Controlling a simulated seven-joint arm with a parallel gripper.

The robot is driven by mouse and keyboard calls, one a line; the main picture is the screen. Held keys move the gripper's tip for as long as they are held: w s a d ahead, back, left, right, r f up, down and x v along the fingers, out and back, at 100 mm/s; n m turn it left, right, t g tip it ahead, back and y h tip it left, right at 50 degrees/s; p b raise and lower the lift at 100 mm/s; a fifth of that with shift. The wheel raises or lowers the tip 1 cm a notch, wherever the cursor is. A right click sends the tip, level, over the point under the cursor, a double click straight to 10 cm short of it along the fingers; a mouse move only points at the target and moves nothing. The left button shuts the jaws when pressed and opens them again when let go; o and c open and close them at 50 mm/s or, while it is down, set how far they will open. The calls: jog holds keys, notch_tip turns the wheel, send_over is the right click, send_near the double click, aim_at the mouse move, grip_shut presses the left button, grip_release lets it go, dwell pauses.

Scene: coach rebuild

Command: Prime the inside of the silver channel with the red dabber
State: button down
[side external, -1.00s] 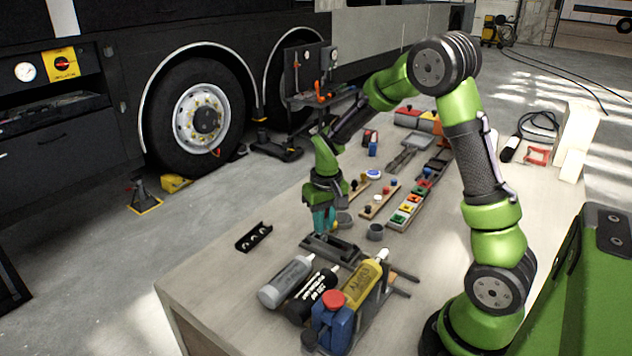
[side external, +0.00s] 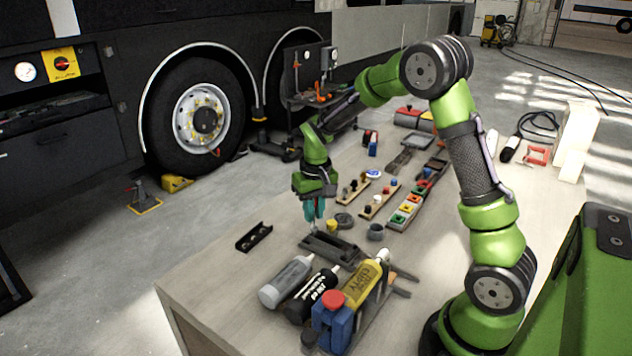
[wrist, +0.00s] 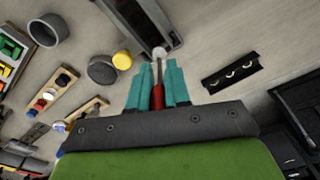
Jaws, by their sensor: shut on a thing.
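My gripper (side external: 314,208) has teal fingers and is shut on the red dabber (wrist: 157,95). The dabber's red handle sits between the fingers in the wrist view, and its thin shaft ends in a pale round tip. The grey, silver-rimmed channel (side external: 335,250) lies on the bench, and its near end shows at the top of the wrist view (wrist: 172,40). The dabber's tip is at that end of the channel in the wrist view. I cannot tell whether it touches the inside. In the side view my gripper is above the channel's far left end.
A black bracket (side external: 254,237) lies to the left. A grey round lid (side external: 344,220), a small yellow-topped pot (wrist: 122,60) and a grey cup (side external: 375,232) stand close by. Bottles (side external: 286,282) lie in front. Wooden holders (side external: 380,202) and colored bins (side external: 405,212) lie beyond.

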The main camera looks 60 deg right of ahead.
jog(key=shift+r, duration=3.1)
jog(key=shift+s+r, duration=0.1)
jog(key=shift+r, duration=0.2)
jog(key=shift+s+f, duration=0.85)
jog(key=shift+s, duration=0.65)
jog(key=shift+s+f, duration=0.9)
jog(key=shift+s, duration=0.65)
jog(key=shift+s+f, duration=0.85)
jog(key=shift+s, duration=0.65)
